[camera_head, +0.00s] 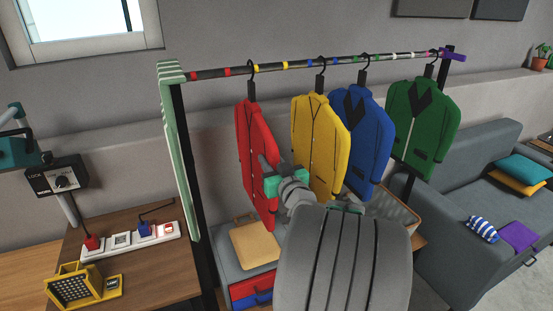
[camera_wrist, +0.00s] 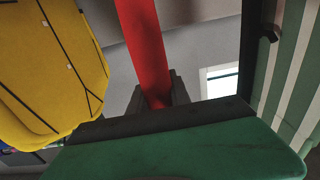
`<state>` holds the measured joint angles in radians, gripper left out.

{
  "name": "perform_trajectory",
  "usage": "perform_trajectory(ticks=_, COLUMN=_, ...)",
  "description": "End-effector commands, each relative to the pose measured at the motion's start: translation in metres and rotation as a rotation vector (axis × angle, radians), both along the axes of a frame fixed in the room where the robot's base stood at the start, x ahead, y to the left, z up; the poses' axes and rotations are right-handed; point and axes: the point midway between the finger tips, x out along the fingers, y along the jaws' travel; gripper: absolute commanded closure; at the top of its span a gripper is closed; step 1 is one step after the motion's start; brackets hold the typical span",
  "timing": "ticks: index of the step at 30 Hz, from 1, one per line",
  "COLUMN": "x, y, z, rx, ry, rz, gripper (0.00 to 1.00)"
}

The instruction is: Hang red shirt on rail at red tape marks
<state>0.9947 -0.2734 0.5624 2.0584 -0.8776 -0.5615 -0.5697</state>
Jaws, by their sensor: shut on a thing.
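The red shirt (camera_head: 254,150) hangs upright on a dark hanger, left of the yellow shirt. Its hook (camera_head: 250,72) meets the rail (camera_head: 310,62) in the picture close to a yellow tape mark; I cannot tell whether it bears on the rail. Two red tape marks, one (camera_head: 193,74) at the left end and one (camera_head: 228,71) further right, lie left of the hook. My gripper (camera_head: 267,172) is shut on the red shirt's right edge. In the wrist view the shirt's red edge (camera_wrist: 143,40) runs down between the dark fingers (camera_wrist: 155,92).
The yellow shirt (camera_head: 318,140), blue shirt (camera_head: 362,140) and green shirt (camera_head: 424,120) hang to the right. The green-and-white striped post (camera_head: 178,140) stands at left. Below are a box (camera_head: 255,243) and a wooden table (camera_head: 130,215) with a power strip. A grey sofa is at right.

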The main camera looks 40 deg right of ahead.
Motion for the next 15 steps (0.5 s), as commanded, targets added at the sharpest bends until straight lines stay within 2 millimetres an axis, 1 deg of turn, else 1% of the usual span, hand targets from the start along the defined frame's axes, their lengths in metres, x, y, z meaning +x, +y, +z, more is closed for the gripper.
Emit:
perform_trajectory(ticks=1, x=0.002, y=0.004, z=0.002, rx=-0.001, ry=-0.002, rz=0.001, gripper=1.00)
perform_trajectory(ticks=15, x=0.011, y=0.035, z=0.003, rx=0.000, ry=-0.002, rz=0.000, gripper=1.00)
